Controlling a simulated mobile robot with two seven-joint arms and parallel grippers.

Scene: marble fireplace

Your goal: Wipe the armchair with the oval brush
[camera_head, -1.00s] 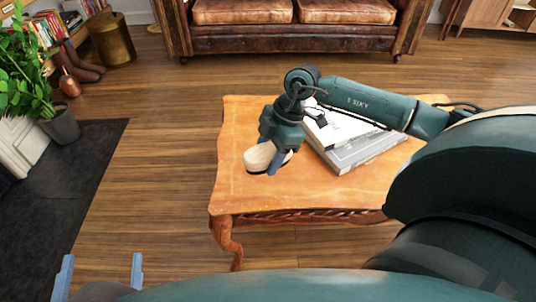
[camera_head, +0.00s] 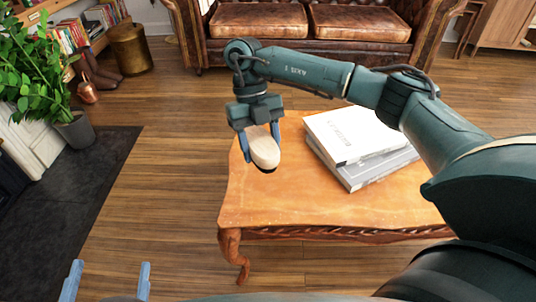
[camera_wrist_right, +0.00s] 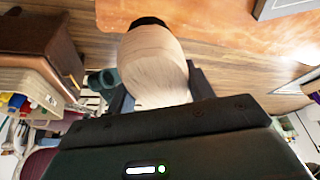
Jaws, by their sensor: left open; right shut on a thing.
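The oval brush (camera_head: 264,152) has a pale wooden back and a dark underside. My right gripper (camera_head: 261,139) is shut on it and holds it over the left part of the wooden table; I cannot tell if it touches the top. In the right wrist view the brush (camera_wrist_right: 152,62) sits between the fingers, its dark end pointing away. My left gripper (camera_head: 109,282) is open and empty at the bottom left edge. A brown leather seat with two cushions (camera_head: 258,20) stands at the back; it looks like a sofa, and I see no separate armchair.
The carved wooden table (camera_head: 300,205) stands between me and the leather seat. Books (camera_head: 362,150) lie stacked on it, right of the brush. A potted plant (camera_head: 74,130), a brass drum (camera_head: 130,48) and a dark hearth slab (camera_head: 75,185) are at left. Wooden floor is free left of the table.

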